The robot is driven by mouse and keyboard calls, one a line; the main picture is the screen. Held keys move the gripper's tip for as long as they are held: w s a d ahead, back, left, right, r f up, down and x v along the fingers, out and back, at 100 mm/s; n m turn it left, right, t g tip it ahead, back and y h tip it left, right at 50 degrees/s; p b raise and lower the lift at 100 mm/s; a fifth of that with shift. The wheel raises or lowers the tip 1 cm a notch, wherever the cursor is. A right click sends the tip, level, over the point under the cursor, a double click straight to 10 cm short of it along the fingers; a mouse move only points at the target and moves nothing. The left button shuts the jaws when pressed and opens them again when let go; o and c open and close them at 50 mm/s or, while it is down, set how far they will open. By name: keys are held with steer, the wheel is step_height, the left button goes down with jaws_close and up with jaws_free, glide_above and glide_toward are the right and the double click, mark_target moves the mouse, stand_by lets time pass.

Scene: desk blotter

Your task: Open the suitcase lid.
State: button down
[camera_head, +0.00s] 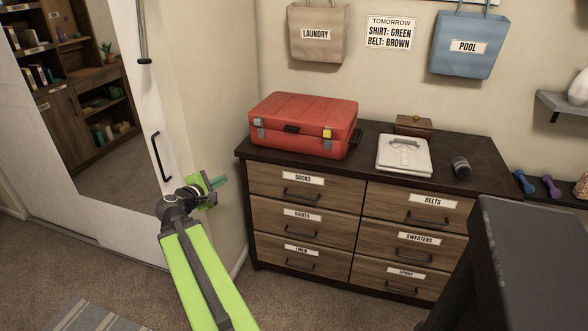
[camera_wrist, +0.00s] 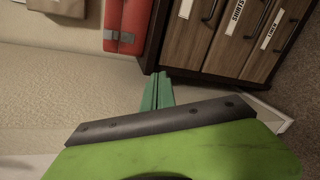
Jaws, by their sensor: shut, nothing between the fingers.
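The red suitcase (camera_head: 303,122) lies flat with its lid down on the left end of the dresser top. In the wrist view, part of the suitcase (camera_wrist: 127,22) shows at the top. My gripper (camera_head: 218,182) is left of the dresser, lower than the suitcase and apart from it. Its green fingers (camera_wrist: 158,92) are together and empty in the wrist view, near the dresser's left side.
A mirrored door (camera_head: 140,235) stands left of my gripper. Laundry (camera_head: 318,50) and pool bags (camera_head: 468,62) hang above.

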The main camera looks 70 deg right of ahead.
steer(key=s+d+f+n+h+b, duration=0.1)
steer(key=s+d+n+h+b, duration=0.5)
steer(key=s+d+n+b, duration=0.75)
steer(key=shift+m, duration=0.55)
steer(key=s+d+r+p, duration=0.1)
steer(key=d+p, duration=0.1)
steer(key=d, duration=0.1)
steer(key=s+d+p, duration=0.1)
steer(key=d+p, duration=0.1)
steer(key=d, duration=0.2)
steer(key=s+d+r+p, duration=0.1)
steer(key=d+p, duration=0.1)
steer(key=d, duration=0.1)
steer(key=shift+d+r+p, duration=0.3)
steer(key=shift+d, duration=0.05)
steer(key=r+p, duration=0.4)
steer(key=shift+d+r, duration=0.1)
steer(key=shift+d, duration=0.25)
